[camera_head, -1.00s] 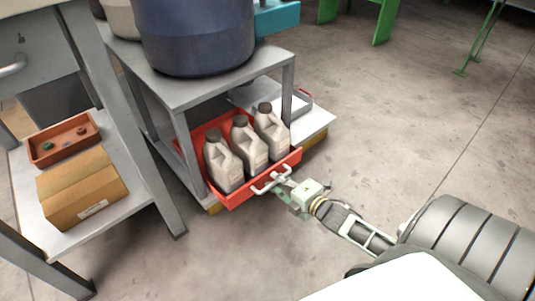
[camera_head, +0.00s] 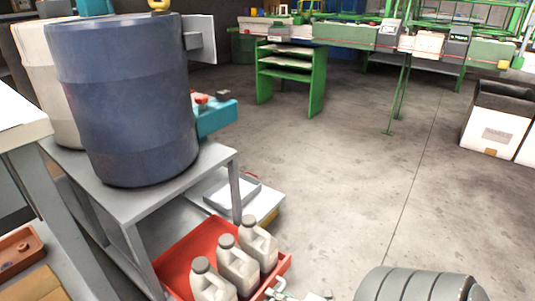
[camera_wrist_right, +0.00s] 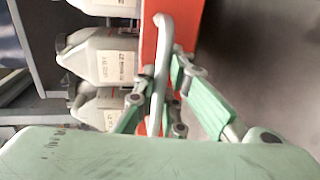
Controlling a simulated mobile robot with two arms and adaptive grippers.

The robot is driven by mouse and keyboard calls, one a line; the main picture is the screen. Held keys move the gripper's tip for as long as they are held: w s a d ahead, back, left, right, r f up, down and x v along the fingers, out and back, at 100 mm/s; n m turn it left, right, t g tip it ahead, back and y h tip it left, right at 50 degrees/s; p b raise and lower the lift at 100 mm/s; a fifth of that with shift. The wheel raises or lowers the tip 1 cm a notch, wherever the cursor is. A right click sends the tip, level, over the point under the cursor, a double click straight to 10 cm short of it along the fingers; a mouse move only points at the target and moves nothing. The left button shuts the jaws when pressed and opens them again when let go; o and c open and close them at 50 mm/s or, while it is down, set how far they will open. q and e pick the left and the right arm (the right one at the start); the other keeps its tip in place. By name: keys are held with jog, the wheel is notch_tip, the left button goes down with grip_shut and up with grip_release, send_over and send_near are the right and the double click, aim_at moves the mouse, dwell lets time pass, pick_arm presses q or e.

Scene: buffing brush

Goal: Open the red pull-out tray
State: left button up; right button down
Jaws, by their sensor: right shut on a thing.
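In the right wrist view the tray's red front (camera_wrist_right: 186,30) carries a pale bar handle (camera_wrist_right: 161,62). My right gripper (camera_wrist_right: 153,112) is shut on this handle, one green-linked finger on each side. In the head view only a bit of the gripper (camera_head: 282,291) shows at the bottom edge. My left gripper is not in view.
A large blue drum (camera_head: 125,100) stands on the grey cart (camera_head: 205,165). A workbench with a shelf (camera_head: 30,135) is close on the left. A green rack (camera_head: 290,75) and white boxes (camera_head: 497,125) stand farther off.

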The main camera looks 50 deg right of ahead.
jog(key=shift+s, duration=0.25)
jog(key=c, duration=2.1)
grip_release()
jog(key=v, duration=1.2)
